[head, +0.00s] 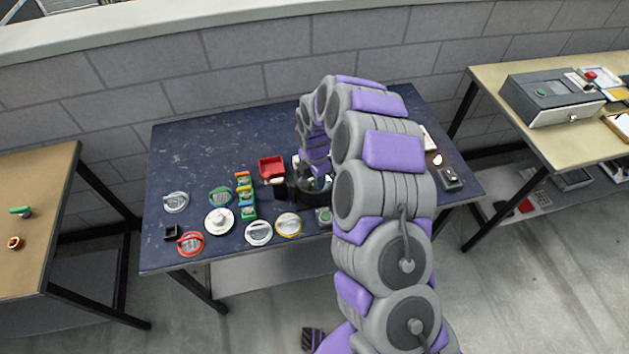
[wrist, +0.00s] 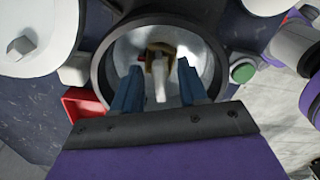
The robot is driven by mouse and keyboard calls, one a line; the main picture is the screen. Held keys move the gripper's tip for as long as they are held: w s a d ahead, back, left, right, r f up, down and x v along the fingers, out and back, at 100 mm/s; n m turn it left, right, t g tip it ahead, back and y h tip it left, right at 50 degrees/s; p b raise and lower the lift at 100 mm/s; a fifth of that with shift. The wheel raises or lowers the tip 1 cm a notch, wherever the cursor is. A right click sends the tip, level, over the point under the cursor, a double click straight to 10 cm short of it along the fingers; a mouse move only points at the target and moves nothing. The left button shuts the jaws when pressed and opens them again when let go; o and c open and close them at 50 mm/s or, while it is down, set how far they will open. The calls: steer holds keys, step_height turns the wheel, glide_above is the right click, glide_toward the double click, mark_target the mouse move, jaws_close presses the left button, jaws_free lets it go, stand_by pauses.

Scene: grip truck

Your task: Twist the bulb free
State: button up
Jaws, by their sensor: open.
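In the wrist view a round silver dish with a thick dark rim (wrist: 101,72) faces me. A small white bulb-like piece (wrist: 159,88) with a brassy base (wrist: 158,50) sits inside it. My gripper (wrist: 160,70) is open, with one blue finger on each side of the white piece. I cannot tell whether the fingers touch it. In the head view my gripper (head: 316,172) is over the dark round housing (head: 313,191) on the blue table, and my arm hides much of it. The bulb is hidden there.
The blue table (head: 200,140) holds a red bin (head: 271,167) beside the housing, several round dials at left, and a green button (head: 325,216). A small glowing light (head: 437,159) is near a black box (head: 450,178) at right. A brick wall stands behind.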

steer(key=shift+r+p, duration=1.15)
steer(key=shift+r, duration=2.45)
steer(key=shift+r, duration=0.1)
steer(key=s+d+r+m, duration=0.4)
steer(key=s+r+m, duration=0.1)
steer(key=s+r, duration=0.3)
steer(key=s+d+r+m, duration=0.45)
steer(key=s+r, duration=0.25)
steer(key=r, duration=0.2)
steer(key=s+d+r+m, duration=0.1)
steer(key=s+d+m, duration=0.1)
steer(key=s+m, duration=0.3)
steer(key=s+d+r+m+g, duration=0.1)
steer(key=s+m, duration=0.4)
steer(key=s, duration=0.6)
steer(key=s+d+r+m, duration=0.2)
steer(key=s+d+m, duration=0.2)
steer(key=s, duration=0.4)
steer(key=shift+s+d+r+m+g, duration=0.3)
steer(key=shift+s+d+m+g, duration=0.1)
steer(key=shift+m, duration=0.45)
